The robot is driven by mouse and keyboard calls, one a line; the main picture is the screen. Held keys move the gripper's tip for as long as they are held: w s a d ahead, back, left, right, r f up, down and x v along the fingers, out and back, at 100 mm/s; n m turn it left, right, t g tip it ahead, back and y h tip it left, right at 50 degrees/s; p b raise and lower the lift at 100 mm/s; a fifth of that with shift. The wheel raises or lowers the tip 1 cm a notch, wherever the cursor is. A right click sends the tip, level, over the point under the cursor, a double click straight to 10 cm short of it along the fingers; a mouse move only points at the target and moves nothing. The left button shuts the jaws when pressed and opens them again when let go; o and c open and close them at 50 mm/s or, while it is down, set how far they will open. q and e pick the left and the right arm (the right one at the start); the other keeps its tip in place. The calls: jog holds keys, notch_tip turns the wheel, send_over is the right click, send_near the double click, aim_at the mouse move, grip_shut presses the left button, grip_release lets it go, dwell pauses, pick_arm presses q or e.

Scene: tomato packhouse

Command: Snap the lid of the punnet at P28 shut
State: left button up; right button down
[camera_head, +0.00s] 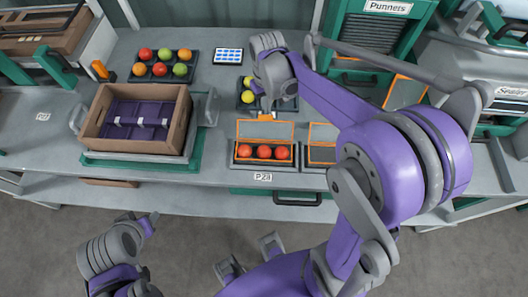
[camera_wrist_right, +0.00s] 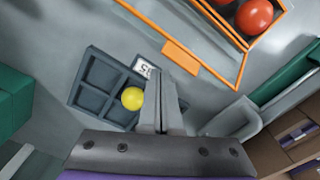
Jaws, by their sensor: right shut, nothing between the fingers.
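The punnet at P28 (camera_head: 263,164) stands on the bench behind its P28 label, with three red tomatoes (camera_head: 264,152) inside. Its clear, orange-edged lid (camera_head: 264,130) stands raised at the back. In the right wrist view the orange lid edge (camera_wrist_right: 213,74) with its tab crosses the top, with red tomatoes beyond it. My right gripper (camera_head: 287,101) is behind the raised lid, apart from it, above a small tray. Its fingers (camera_wrist_right: 172,70) are shut and empty. Part of my left arm shows at the lower left of the head view; its gripper's (camera_head: 146,222) opening is unclear.
The small dark tray (camera_wrist_right: 98,82) holds yellow tomatoes. A second orange-edged punnet (camera_head: 322,153) stands just right of P28, partly behind my right arm. A cardboard crate (camera_head: 132,145) stands to the left. A tray of mixed tomatoes (camera_head: 160,66) and a tablet (camera_head: 228,56) lie behind.

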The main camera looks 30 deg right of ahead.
aim_at(266, 117)
jog(key=shift+s, duration=0.1)
jog(key=shift+s+a+r+p, duration=0.25)
jog(key=shift+s+a, duration=0.25)
jog(key=shift+s, duration=0.25)
jog(key=shift+s+a+r+p, duration=0.1)
jog(key=shift+s+a+r, duration=0.3)
jog(key=shift+s, duration=0.35)
jog(key=shift+s+a+r, duration=0.1)
jog(key=shift+s+a, duration=0.35)
jog(key=shift+s, duration=0.25)
pick_arm(q)
jog(key=shift+w+r, duration=0.15)
jog(key=shift+r, duration=0.55)
pick_arm(e)
jog(key=shift+s+a, duration=0.1)
pick_arm(q)
notch_tip(266, 117, up, 6)
jog(key=w+p, duration=0.2)
jog(key=p, duration=0.2)
jog(key=shift+w+t+p, duration=0.3)
jog(key=shift+w, duration=0.1)
pick_arm(e)
notch_tip(266, 117, up, 8)
jog(key=shift+w, duration=0.2)
